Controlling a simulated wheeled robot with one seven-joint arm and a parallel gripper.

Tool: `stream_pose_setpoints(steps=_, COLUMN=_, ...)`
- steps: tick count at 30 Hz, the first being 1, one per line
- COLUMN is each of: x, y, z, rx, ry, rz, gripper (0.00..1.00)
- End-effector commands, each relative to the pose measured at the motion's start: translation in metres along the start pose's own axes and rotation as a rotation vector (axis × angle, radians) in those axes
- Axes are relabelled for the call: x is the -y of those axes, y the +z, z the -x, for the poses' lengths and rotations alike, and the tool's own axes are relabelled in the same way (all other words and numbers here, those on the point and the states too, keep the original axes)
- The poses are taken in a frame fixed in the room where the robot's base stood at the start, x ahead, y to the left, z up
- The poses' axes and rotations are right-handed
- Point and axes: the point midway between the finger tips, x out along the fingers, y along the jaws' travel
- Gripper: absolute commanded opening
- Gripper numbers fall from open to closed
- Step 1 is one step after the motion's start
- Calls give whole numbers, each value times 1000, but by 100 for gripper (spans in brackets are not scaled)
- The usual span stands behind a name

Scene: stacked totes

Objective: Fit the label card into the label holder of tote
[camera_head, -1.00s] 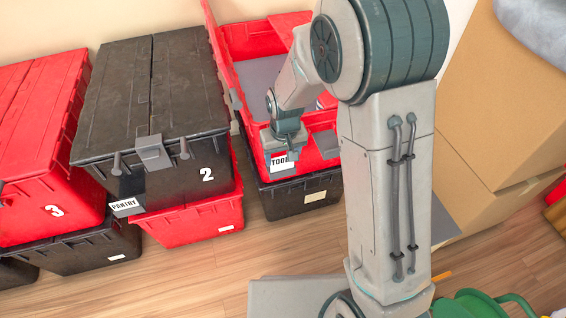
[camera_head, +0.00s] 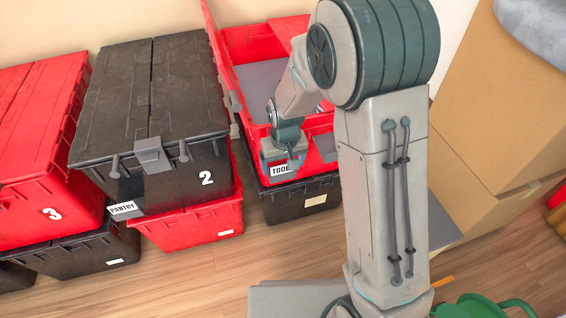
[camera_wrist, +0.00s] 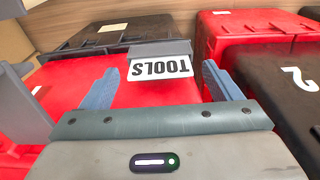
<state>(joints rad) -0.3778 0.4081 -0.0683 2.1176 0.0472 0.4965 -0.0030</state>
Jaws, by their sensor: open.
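The white label card (camera_wrist: 160,67), printed TOOLS, shows upside down in the wrist view. Its far edge meets the grey label holder (camera_wrist: 160,49) on the front of the red tote (camera_wrist: 80,86); how deep it sits is hidden. In the head view the card (camera_head: 280,170) shows on the front of the open red tote (camera_head: 262,42), partly covered by my gripper (camera_head: 283,158). In the wrist view my gripper (camera_wrist: 162,90) is open, its blue-grey fingers standing apart to either side of the card with nothing held between them.
A black tote (camera_head: 300,203) stands under the red one. To the left are a black tote (camera_head: 175,185) marked 2 with a PANTRY card (camera_head: 124,209) and a red tote (camera_head: 40,190) marked 3. Cardboard boxes (camera_head: 510,100) stand at right.

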Motion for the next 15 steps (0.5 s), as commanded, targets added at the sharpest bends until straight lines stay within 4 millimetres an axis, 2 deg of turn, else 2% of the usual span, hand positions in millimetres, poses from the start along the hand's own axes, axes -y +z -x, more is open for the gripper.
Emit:
stream_pose_setpoints(steps=9, x=0, y=-1, z=69, rx=-5, ry=0, rz=0, gripper=84)
stream_pose_setpoints(steps=15, x=0, y=-1, z=104, rx=-3, ry=0, rz=0, gripper=84)
